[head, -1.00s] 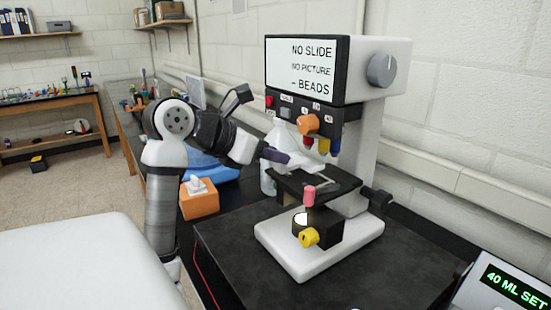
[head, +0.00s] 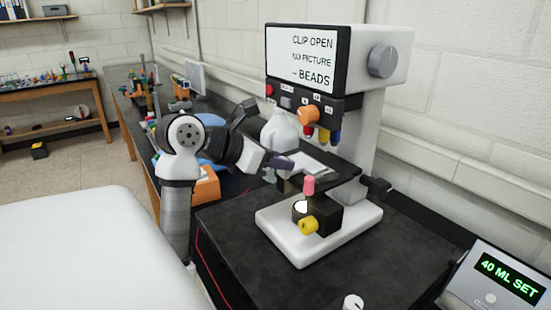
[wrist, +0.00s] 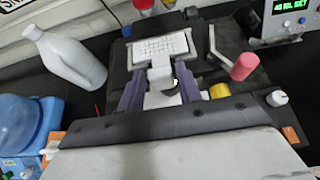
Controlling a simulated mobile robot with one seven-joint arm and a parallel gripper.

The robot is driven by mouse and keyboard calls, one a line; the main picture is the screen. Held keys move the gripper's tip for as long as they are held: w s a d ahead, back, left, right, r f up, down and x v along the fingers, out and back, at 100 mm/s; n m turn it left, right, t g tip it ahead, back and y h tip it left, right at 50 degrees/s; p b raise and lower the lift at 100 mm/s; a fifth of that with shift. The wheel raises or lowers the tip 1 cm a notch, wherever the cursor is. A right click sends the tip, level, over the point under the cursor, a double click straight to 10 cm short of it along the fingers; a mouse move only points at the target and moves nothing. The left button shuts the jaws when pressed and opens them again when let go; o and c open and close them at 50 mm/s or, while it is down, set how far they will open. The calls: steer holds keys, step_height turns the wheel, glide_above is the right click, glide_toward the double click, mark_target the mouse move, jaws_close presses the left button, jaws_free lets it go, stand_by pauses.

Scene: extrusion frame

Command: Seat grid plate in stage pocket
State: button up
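The grid plate (wrist: 165,47) is a pale rectangle with small marks and a grey tab toward my gripper. It lies over the dark microscope stage (head: 345,175), and it also shows in the head view (head: 312,162). My gripper (head: 283,164) is at the plate's near-left end. In the wrist view my purple fingers (wrist: 161,88) stand on either side of the tab; whether they press on it is unclear. The bent clip arm (wrist: 222,52) with a pink knob (wrist: 244,66) stands away from the plate. The pocket edges are mostly hidden. The screen (head: 301,58) reads "CLIP OPEN", "NO PICTURE", "BEADS".
Objective lenses (head: 322,134) hang closely above the stage. A white bottle (head: 280,135) stands behind my gripper. A yellow knob (head: 308,226) sits below the stage. A display box (head: 505,282) is at the right. The dark mat (head: 400,255) is largely clear.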

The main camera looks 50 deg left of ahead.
steer(key=shift+o, duration=1.4)
steer(key=shift+r, duration=0.15)
steer(key=d+b+v, duration=0.1)
steer(key=b+v, duration=0.3)
steer(key=v, duration=0.8)
steer(key=shift+a, duration=0.5)
